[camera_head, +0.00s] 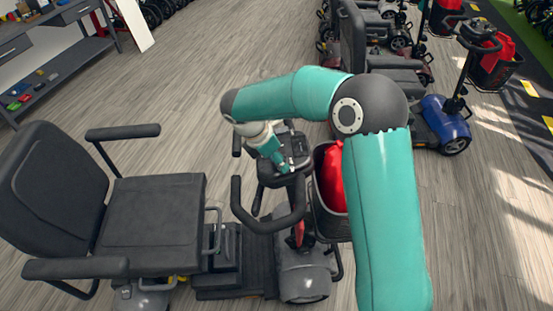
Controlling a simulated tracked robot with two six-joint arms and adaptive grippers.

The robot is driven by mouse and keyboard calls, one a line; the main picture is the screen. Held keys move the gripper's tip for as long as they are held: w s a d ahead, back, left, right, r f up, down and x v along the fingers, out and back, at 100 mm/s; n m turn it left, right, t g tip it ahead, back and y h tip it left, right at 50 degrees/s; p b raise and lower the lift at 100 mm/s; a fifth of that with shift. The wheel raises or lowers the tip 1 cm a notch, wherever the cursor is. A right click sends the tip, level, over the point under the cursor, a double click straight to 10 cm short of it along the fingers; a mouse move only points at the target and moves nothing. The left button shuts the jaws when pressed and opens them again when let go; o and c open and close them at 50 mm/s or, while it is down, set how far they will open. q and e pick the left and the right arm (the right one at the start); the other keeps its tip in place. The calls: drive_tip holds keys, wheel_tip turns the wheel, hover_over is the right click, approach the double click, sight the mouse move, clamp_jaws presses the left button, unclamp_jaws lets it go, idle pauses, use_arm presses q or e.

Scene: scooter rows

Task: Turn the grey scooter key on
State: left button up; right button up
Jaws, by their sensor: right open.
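The grey scooter (303,281) stands side-on in front of me, its black seat (152,212) to the left and its steering column to the right. Its black handlebar (268,226) and the control console (268,174) at the top of the column are in the middle of the view. My right gripper (285,166) is open and points down at the console, very close above it. I cannot tell whether it touches. The key does not show; the gripper and arm cover part of the console. My left gripper is not in view.
A basket with a red cloth or bag (332,178) hangs on the column's front, partly behind my right arm. A blue scooter (443,122) and more scooters stand at the upper right. A grey workbench (54,70) is at the upper left. The wooden floor between is clear.

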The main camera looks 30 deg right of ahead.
clamp_jaws()
drive_tip(key=shift+a, duration=0.15)
